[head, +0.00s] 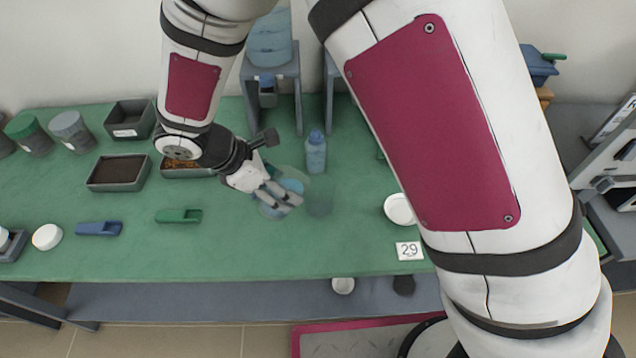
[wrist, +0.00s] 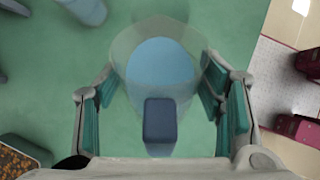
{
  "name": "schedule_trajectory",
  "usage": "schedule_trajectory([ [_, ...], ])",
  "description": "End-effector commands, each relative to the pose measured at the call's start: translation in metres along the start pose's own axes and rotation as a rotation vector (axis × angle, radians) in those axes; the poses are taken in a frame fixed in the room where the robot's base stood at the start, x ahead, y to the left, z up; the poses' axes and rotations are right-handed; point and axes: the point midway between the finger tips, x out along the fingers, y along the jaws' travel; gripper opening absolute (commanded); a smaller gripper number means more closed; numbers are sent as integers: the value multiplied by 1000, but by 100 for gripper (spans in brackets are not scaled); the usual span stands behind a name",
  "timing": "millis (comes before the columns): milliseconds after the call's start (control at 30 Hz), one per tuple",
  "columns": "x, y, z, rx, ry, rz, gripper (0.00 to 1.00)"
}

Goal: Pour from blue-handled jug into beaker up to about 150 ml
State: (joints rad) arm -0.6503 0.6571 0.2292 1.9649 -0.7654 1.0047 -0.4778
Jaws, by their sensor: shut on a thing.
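The blue-handled jug (head: 292,184) is clear, with blue liquid inside. In the head view my gripper (head: 283,197) covers part of it. In the wrist view the jug (wrist: 160,45) lies between the teal finger pads of my gripper (wrist: 160,112), with its dark blue handle (wrist: 159,121) towards the palm. My gripper is shut on the jug. I cannot tell the jug's exact tilt or height above the bench. A faint clear vessel, seemingly the beaker (head: 320,205), stands just right of the jug in the head view; its marks and level are unreadable.
A blue-capped bottle (head: 316,153) stands behind on the green bench (head: 340,245). A white dish (head: 399,209) and a card reading 29 (head: 408,250) lie at right. A green scoop (head: 179,216), a blue scoop (head: 99,228) and trays (head: 118,185) lie left. The front middle is clear.

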Motion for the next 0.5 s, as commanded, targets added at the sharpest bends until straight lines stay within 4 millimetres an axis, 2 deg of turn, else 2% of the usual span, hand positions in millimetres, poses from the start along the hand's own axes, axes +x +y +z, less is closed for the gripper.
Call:
schedule_trajectory([
  [500, -3, 0, 5, 2, 56, 0, 6],
])
